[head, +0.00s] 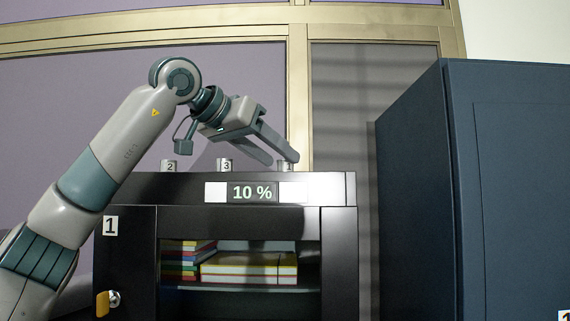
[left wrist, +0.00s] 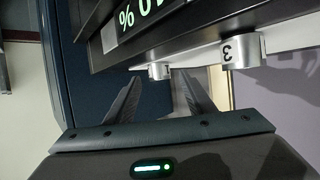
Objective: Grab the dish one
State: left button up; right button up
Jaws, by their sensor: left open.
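Small silvery metal dishes stand in a row on top of a black cabinet. Dish 2 (head: 169,166) is at the left and dish 3 (head: 225,165) is in the middle. The rightmost dish (head: 286,167) is partly hidden by my left gripper (head: 283,160). In the left wrist view, this dish (left wrist: 159,71) shows a small mark that looks like a 1, and dish 3 (left wrist: 241,51) is to its right. My left gripper is open, its fingertips (left wrist: 158,80) to either side of the rightmost dish; I cannot tell whether they touch it. My right gripper is not in view.
The black cabinet (head: 338,240) has a "10 %" display (head: 252,192) and an open-looking bay with stacked coloured boxes (head: 249,268). A door marked 1 with a yellow tag (head: 102,304) is at its left. A tall dark blue cabinet (head: 415,190) stands at the right.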

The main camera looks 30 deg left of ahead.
aim_at(282, 160)
pick_arm(q)
jog(key=shift+p+x, duration=0.65)
jog(key=shift+x, duration=1.2)
jog(key=shift+s, duration=0.1)
jog(key=c, duration=1.1)
